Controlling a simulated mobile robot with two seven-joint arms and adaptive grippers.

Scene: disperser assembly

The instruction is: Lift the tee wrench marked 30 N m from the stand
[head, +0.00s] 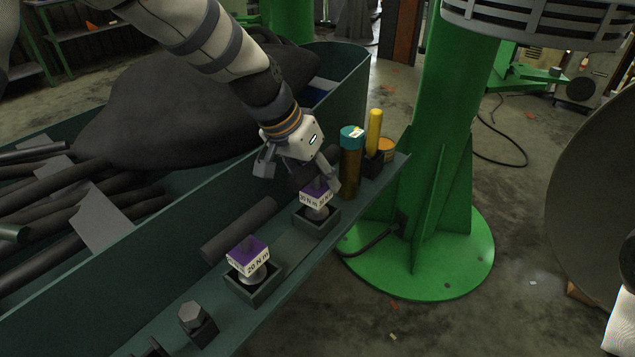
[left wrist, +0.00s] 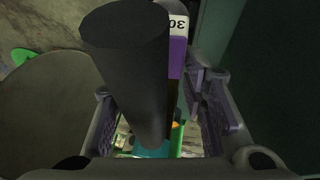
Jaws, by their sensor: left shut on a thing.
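The tee wrench marked 30 N m (head: 317,197) has a purple and white block and stands at its square socket on the ledge, farther back than the 20 N m one. In the left wrist view its black handle (left wrist: 125,60) fills the middle, with the upside-down "30" label (left wrist: 178,24) beside it. My left gripper (head: 300,174) is over its top, the fingers closed on the black handle; they also show either side of it in the left wrist view (left wrist: 155,115). The head view partly hides the handle behind the fingers. My right gripper is not in view.
The tee wrench marked 20 N m (head: 248,254) stands nearer in its own socket. A hex-headed piece (head: 192,317) is at the near end. A teal-capped brown cylinder (head: 351,160) and a yellow cylinder (head: 374,132) stand just behind my gripper. A green column (head: 440,150) rises at the right.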

